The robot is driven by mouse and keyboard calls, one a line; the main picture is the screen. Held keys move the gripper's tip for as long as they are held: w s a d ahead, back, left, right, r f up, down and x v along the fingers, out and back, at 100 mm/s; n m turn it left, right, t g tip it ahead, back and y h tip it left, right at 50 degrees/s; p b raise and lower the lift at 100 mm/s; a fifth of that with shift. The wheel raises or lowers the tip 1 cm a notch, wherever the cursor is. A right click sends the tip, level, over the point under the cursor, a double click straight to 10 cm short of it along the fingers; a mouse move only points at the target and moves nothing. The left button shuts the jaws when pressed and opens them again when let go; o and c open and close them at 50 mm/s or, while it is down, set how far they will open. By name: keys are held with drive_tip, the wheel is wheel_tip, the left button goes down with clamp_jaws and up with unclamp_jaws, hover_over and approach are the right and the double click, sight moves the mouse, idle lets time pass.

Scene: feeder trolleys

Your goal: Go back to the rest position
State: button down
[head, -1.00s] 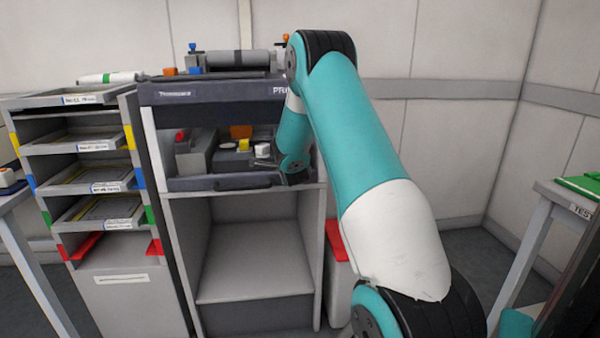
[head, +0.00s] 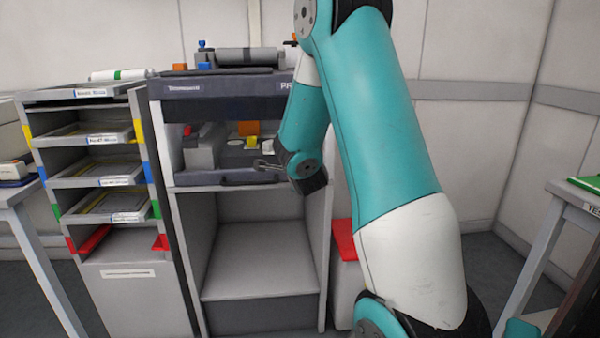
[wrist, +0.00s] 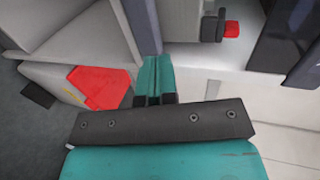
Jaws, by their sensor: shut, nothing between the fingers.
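My gripper (head: 268,165) is at the front edge of the dark open drawer of the grey cabinet (head: 182,240), in front of the drawer's contents. It is small in the head view, and its fingers look closed with nothing held. In the wrist view the two teal fingers (wrist: 154,80) lie together, with no object between them. My arm reaches in from the right and hides the right side of the cabinet.
A rack of trays (head: 105,181) stands left of the cabinet. A red piece (head: 343,238) on a pale bin lies low at the cabinet's right. Tables stand at the left (head: 25,190) and right (head: 575,205). Floor between the bin and right table is partly open.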

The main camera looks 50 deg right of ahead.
drive_tip(key=shift+s+a+r, duration=0.2)
drive_tip(key=shift+s+a, duration=0.3)
